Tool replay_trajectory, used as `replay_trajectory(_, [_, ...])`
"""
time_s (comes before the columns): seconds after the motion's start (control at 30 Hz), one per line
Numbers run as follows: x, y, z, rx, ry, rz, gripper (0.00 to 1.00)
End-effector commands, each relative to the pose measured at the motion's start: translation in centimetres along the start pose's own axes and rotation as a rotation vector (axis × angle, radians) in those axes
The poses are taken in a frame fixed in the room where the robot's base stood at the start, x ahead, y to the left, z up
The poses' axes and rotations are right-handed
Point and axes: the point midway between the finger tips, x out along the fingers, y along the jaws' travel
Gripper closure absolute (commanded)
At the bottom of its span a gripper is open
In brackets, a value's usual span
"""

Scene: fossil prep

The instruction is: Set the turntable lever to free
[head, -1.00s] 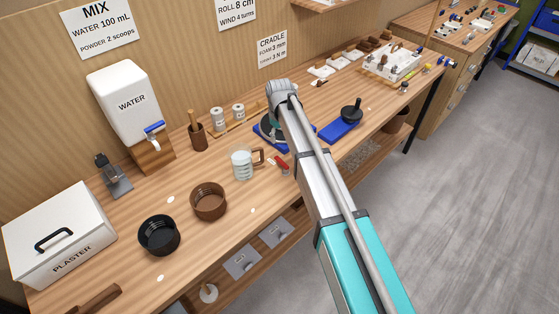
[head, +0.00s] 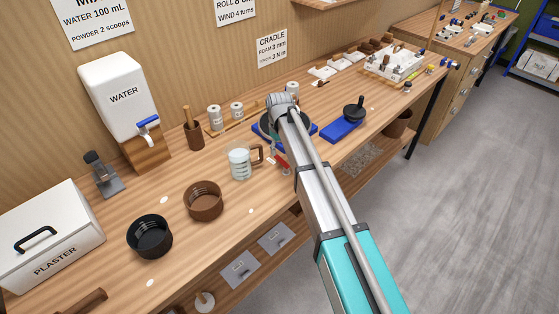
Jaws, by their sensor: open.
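The turntable (head: 264,130) is a dark round disc on a blue base, and it is mostly hidden behind my arm. A red lever-like piece (head: 282,162) shows beside my arm, at the front of the blue base. I cannot tell which position it is set to. My arm reaches over the bench and its wrist is above the turntable. My gripper is hidden by the arm, so its fingers and their distance from the lever cannot be seen.
A glass jug of water (head: 240,163) stands left of the turntable. A brown bowl (head: 203,201) and a black bowl (head: 150,236) are nearer. A blue block with a black knob (head: 344,124) stands to the right. A water tank (head: 118,95) is at the wall.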

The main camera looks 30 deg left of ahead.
Motion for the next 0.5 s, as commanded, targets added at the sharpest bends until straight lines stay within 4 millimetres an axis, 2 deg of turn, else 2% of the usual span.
replay_trajectory(0.03, [0.8, 0.0, 0.0, 0.000, 0.000, 0.000, 0.40])
replay_trajectory(0.2, [2.1, 0.0, 0.0, 0.000, 0.000, 0.000, 0.40])
replay_trajectory(0.5, [3.7, 0.0, 0.0, 0.000, 0.000, 0.000, 0.40])
